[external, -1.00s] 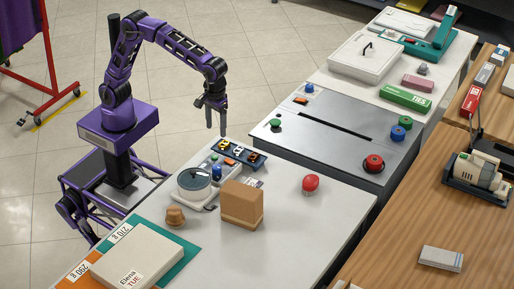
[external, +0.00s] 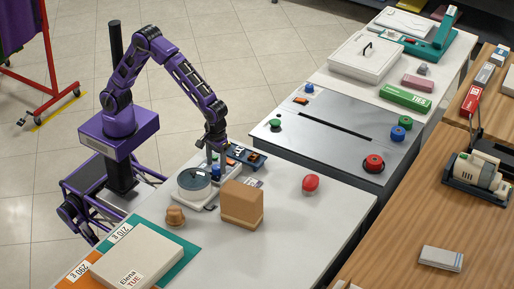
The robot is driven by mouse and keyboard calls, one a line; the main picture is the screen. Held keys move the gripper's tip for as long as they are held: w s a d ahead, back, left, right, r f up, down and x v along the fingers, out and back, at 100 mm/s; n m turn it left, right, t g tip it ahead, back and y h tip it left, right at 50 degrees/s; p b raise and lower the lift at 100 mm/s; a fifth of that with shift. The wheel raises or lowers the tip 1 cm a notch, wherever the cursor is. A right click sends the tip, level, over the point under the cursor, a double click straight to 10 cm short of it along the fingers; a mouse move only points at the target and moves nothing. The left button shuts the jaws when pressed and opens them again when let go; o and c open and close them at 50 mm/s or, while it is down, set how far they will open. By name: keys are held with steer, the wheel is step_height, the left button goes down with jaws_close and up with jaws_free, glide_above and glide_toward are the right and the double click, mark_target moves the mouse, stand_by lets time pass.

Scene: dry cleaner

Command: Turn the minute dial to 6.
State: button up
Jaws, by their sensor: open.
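My gripper (external: 214,162) points down with its jaws open. Its fingertips are at the control end of a small white machine (external: 210,206) with a round grey-lidded drum (external: 194,178). A small dark blue knob (external: 216,172) shows beside the drum, just below the fingers. I cannot tell whether the fingers touch the machine or stand around a knob. A dark panel (external: 257,159) with small coloured parts lies just behind, partly hidden by my gripper. No dial marking or number 6 is readable, so I cannot tell which knob is the minute dial.
A brown box (external: 242,203) stands close right of the machine. A small brown knob-like piece (external: 175,215) is in front, and a red dome (external: 311,183) is farther right. A grey steel press table (external: 325,145) lies behind. The white counter at right front is clear.

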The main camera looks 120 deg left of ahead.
steer(key=shift+f, duration=0.4)
steer(key=shift+c, duration=0.3)
jaws_close()
